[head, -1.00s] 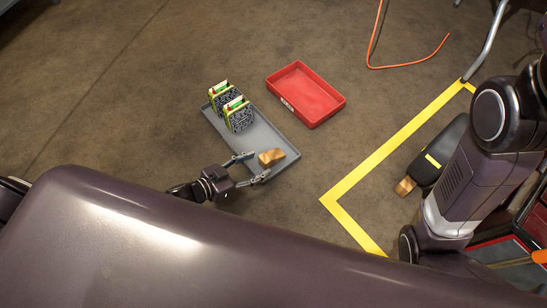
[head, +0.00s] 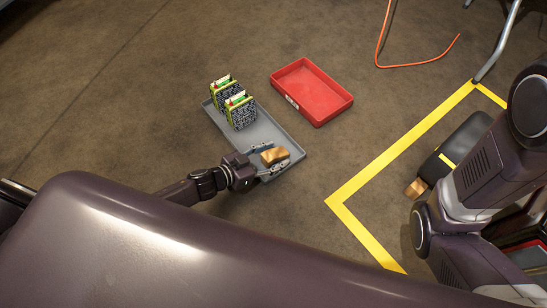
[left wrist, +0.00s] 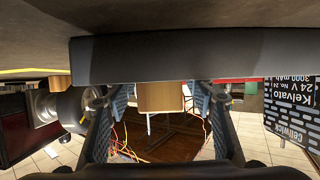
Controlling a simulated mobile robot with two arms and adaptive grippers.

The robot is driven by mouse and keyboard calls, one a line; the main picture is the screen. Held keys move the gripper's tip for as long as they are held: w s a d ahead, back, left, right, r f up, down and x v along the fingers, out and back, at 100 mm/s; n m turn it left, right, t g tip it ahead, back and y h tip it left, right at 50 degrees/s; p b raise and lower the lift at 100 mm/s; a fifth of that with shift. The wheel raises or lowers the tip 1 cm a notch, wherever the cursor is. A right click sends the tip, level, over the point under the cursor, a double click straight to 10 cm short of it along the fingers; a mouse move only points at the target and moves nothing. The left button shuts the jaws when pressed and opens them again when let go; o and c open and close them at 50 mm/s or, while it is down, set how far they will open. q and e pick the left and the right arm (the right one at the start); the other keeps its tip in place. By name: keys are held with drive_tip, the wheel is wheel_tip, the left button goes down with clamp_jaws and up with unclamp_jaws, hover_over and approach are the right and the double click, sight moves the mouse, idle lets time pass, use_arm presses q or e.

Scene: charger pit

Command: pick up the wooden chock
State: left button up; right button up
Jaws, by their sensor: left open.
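The wooden chock (head: 274,156), a small light-brown block, lies at the near end of a grey tray (head: 285,136) on the floor. My left gripper (head: 271,156) is open, with its fingers on either side of the chock. In the left wrist view the chock (left wrist: 160,97) shows between the two finger pads, with a gap on each side. My right gripper is not in view; only part of my right arm shows at the right.
Two green-and-black battery packs (head: 239,112) stand at the tray's far end; one shows at the right of the wrist view (left wrist: 292,105). An empty red tray (head: 312,92) lies beyond. Yellow tape (head: 405,143) borders a black object (head: 455,150) with another wooden block (head: 416,188).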

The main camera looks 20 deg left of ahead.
use_arm(q)
drive_tip(key=shift+c, duration=0.2)
drive_tip(key=c, duration=1.2)
drive_tip(key=shift+r, duration=0.1)
drive_tip(key=shift+c, duration=0.2)
